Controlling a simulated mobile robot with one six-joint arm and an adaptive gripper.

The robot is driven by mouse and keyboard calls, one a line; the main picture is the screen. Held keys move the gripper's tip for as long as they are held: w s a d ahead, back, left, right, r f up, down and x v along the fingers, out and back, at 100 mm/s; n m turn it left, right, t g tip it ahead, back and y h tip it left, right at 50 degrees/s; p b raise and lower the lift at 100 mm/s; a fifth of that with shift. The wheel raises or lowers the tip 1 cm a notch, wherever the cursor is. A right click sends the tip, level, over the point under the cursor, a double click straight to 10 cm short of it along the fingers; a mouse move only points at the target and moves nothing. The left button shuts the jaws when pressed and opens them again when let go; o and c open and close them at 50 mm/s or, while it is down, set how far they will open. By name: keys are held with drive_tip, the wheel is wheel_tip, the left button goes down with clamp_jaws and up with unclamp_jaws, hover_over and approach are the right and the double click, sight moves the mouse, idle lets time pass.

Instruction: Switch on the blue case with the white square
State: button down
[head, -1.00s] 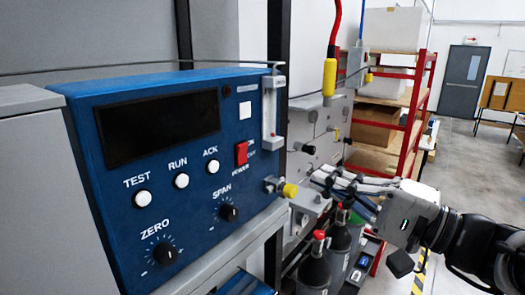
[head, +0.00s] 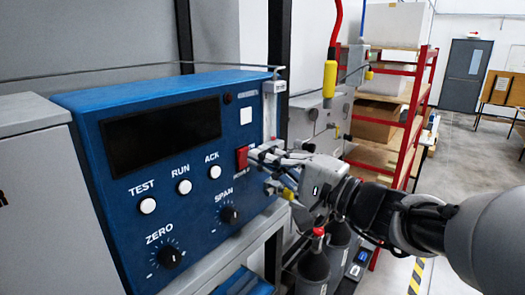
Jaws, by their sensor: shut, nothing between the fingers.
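The blue case (head: 200,235) stands at the left and centre of the head view, with a white square (head: 246,116) near its upper right corner. Its red power switch (head: 241,158) is on the right side of the front panel, below the white square. My gripper (head: 254,154) is shut and empty, with its fingertips at the right edge of the red switch. I cannot tell whether they touch it. The fingers hide the switch's right side and most of its ON/OFF lettering.
The panel also has a dark display (head: 162,134), TEST, RUN and ACK buttons (head: 184,187), and ZERO (head: 170,257) and SPAN (head: 229,215) knobs. A flow tube (head: 270,115) stands at its right edge. Gas bottles (head: 315,267) and a red shelf rack (head: 415,120) are behind my arm.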

drive_tip(key=shift+w+a, duration=0.25)
drive_tip(key=shift+a, duration=0.05)
drive_tip(key=shift+r, duration=0.1)
drive_tip(key=shift+w+a+r+p, duration=0.1)
drive_tip(key=shift+a+r+p, duration=0.1)
drive_tip(key=shift+p, duration=0.1)
drive_tip(key=shift+g+h, duration=0.3)
drive_tip(key=shift+f, duration=0.15)
